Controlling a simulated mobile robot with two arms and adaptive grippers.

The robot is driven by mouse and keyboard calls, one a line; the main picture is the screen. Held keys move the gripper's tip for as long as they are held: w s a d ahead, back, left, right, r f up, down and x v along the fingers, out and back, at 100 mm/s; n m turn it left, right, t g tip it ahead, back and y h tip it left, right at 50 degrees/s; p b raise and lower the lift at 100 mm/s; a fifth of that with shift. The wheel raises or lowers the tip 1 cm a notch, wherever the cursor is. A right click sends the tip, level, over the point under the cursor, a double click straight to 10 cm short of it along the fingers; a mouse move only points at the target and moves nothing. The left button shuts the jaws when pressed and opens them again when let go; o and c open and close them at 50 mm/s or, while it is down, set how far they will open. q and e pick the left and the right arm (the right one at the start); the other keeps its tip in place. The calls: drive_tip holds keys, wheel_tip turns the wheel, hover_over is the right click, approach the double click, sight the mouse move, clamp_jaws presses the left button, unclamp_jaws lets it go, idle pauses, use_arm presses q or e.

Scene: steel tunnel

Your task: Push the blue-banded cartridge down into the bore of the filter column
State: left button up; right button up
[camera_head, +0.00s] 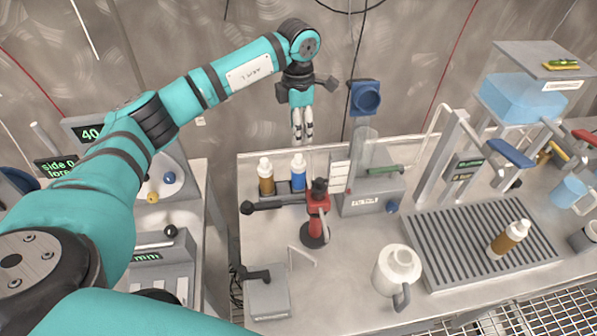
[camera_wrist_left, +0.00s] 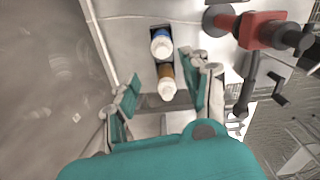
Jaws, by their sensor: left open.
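The blue-banded cartridge (camera_head: 298,174) is a blue bottle shape with a white cap, standing upright in a dark holder at the back of the bench. It also shows in the left wrist view (camera_wrist_left: 161,44). My left gripper (camera_head: 302,132) is open and empty, apart from the cartridge, pointing down behind the holder. In the left wrist view its fingers (camera_wrist_left: 160,95) are spread either side of a brown bottle. A clear upright tube (camera_head: 366,150) on a grey block may be the filter column; its bore cannot be made out. My right gripper is not in view.
The brown bottle (camera_head: 266,178) stands beside the cartridge. A red stand (camera_head: 317,218) with a black lever is close in front. A white jug (camera_head: 396,270) and a slatted tray (camera_head: 450,265) are on the right. Bare bench lies between stand and jug.

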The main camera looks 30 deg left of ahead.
sight(299, 156)
use_arm(q)
wheel_tip(299, 156, down, 3)
drive_tip(key=shift+w+r+p, duration=0.1)
drive_tip(key=shift+p, duration=0.2)
drive_tip(key=shift+f, duration=0.5)
drive_tip(key=shift+f+p, duration=0.3)
drive_tip(key=shift+p, duration=0.25)
drive_tip(key=f, duration=0.1)
drive_tip(key=f+p, duration=0.1)
drive_tip(key=f, duration=0.1)
drive_tip(key=shift+s+d+f+p, duration=0.1)
drive_tip(key=shift+s+f+p, duration=0.15)
drive_tip(key=shift+f+p, duration=0.15)
drive_tip(key=shift+f, duration=0.35)
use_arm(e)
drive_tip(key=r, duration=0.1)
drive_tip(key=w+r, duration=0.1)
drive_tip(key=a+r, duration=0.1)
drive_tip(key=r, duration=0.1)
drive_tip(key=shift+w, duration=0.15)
use_arm(q)
drive_tip(key=shift+c, duration=0.3)
